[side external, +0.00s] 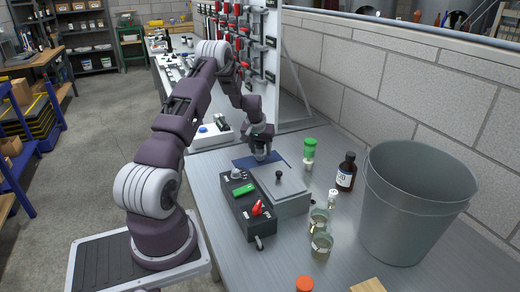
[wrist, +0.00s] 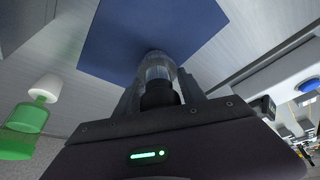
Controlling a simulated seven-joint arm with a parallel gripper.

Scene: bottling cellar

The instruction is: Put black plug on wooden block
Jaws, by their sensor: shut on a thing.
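My gripper (side external: 262,155) points down over the blue mat (side external: 243,162), behind the grey box. In the wrist view its fingers (wrist: 158,95) are shut on the black plug (wrist: 160,93). A clear glass-like piece (wrist: 157,68) lies just beyond the plug, toward the blue mat (wrist: 150,30); I cannot tell whether they are joined. In the side view the plug is hidden by the gripper. The wooden block (side external: 369,286) is light tan and partly cut off at the bottom edge, well away from my gripper.
A grey box (side external: 285,195) with a black knob and a black control box (side external: 245,207) stand in front of my gripper. An orange cap (side external: 304,284) shows at the bottom.

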